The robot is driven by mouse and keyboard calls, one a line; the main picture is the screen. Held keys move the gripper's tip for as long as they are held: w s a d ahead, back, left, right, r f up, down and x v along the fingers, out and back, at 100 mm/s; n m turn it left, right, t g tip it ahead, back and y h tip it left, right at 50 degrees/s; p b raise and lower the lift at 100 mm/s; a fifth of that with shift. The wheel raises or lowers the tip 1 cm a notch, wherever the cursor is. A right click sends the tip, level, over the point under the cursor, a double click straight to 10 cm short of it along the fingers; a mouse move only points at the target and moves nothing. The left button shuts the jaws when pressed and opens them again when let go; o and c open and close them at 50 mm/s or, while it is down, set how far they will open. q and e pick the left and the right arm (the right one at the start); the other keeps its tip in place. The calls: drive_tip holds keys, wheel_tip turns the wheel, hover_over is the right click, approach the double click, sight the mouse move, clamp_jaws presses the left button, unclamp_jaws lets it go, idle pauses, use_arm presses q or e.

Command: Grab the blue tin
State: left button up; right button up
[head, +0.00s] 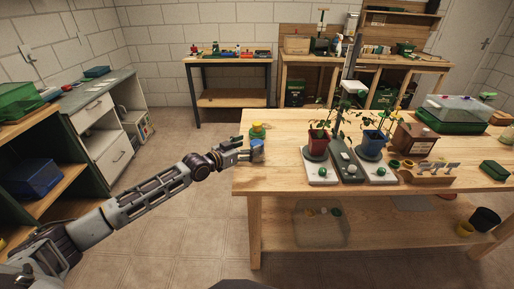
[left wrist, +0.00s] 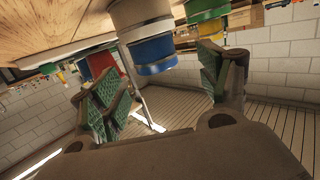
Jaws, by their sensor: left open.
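The blue tin (head: 257,148) stands at the left end of the wooden table, partly hidden by my gripper. In the left wrist view the blue tin (left wrist: 154,52) shows large at the top, with a pale band and a blue band, in the gap between the two fingers. My left gripper (head: 244,150) reaches in from the left at the table's edge, right beside the tin. It is open in the left wrist view (left wrist: 160,88), its green-padded fingers apart with nothing clamped. I cannot tell if a finger touches the tin. My right gripper is not in view.
A green and yellow container (head: 258,131) stands just behind the tin. The tabletop (head: 275,180) in front is clear.

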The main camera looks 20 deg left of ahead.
sight(252, 146)
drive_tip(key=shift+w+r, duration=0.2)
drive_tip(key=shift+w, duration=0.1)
use_arm(q)
drive_tip(key=shift+w, duration=0.1)
drive_tip(key=shift+w+d+f, duration=0.1)
drive_tip(key=shift+w+d, duration=0.25)
drive_tip(key=shift+w+d+f, duration=0.15)
drive_tip(key=shift+w+d, duration=0.3)
drive_tip(key=shift+w, duration=0.1)
drive_tip(key=shift+b+x, duration=0.4)
drive_tip(key=shift+x, duration=0.8)
drive_tip(key=shift+w+d, duration=0.1)
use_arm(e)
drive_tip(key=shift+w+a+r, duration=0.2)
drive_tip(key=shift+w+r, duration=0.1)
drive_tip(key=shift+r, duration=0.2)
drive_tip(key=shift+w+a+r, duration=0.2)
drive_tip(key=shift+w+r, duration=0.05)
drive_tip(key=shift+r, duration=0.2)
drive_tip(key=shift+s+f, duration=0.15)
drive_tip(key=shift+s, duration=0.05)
